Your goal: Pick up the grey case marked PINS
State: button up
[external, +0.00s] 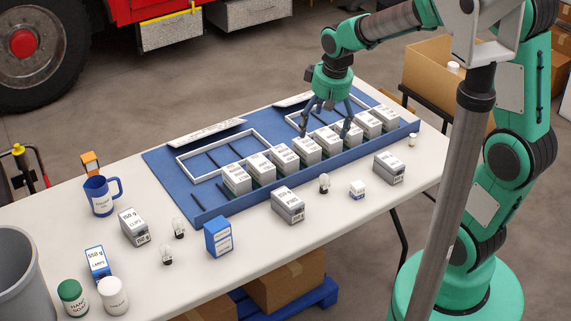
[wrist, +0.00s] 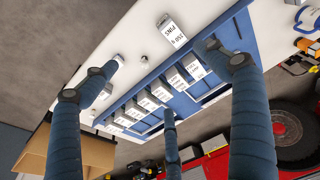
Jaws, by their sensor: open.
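The grey case marked PINS (wrist: 172,31) lies in the upper middle of the wrist view, its white label reading 150 g. By its neighbours, it is the grey case (external: 287,204) on the table in front of the blue tray in the external view, where its print is hard to read. My gripper (external: 327,118) hangs over the blue tray, behind and to the right of that case and apart from it. Its fingers are spread and empty; they also show in the wrist view (wrist: 165,80).
The blue tray (external: 163,160) holds a row of several white-topped cases (external: 307,147) below my gripper. Other grey cases (external: 134,227) (external: 388,167), a bulb (external: 324,183), a small white box (external: 357,189) and a blue box (external: 218,237) stand along the table front.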

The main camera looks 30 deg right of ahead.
jog(key=w+a+f+g+p, duration=0.1)
jog(key=w+a+f, duration=0.1)
jog(key=w+f, duration=0.5)
jog(key=g+p, duration=0.1)
jog(key=p, duration=0.1)
send_over(291, 196)
notch_tip(291, 196, down, 12)
jog(key=shift+w+a+f, duration=0.1)
jog(key=shift+f, duration=0.3)
jog(key=shift+f+b, duration=0.8)
jog(key=shift+f, duration=3.5)
jog(key=shift+f+b, duration=0.75)
jog(key=shift+f, duration=1.85)
jog(key=c, duration=1.6)
